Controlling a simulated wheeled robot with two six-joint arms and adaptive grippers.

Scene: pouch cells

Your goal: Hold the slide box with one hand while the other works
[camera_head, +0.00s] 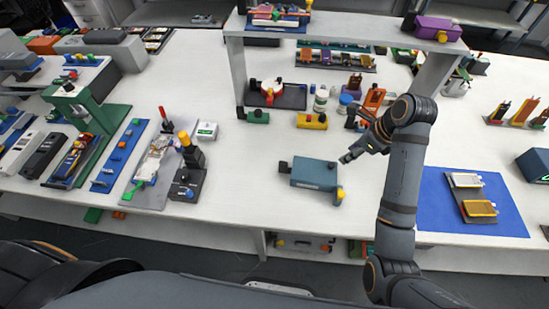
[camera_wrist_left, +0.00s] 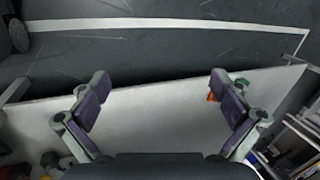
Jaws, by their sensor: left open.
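A blue-grey box (camera_head: 314,174) with a yellow knob on its right and a dark block at its left end sits on the white table near the front edge. It looks like the slide box. My right gripper (camera_head: 352,152) hangs just beyond the box, up and to its right, apart from it in the picture. Its jaw opening is too small to judge. My left gripper (camera_wrist_left: 160,88) shows in the left wrist view, jaws wide apart with nothing between them. The box does not show clearly in that view.
A blue mat (camera_head: 436,205) with two small trays lies right of my right arm. A grey gantry frame (camera_head: 233,68) stands behind. A green press (camera_head: 90,105) and several fixtures fill the left. Bare table surrounds the box. The left wrist view shows a white surface (camera_wrist_left: 160,118) and dark floor.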

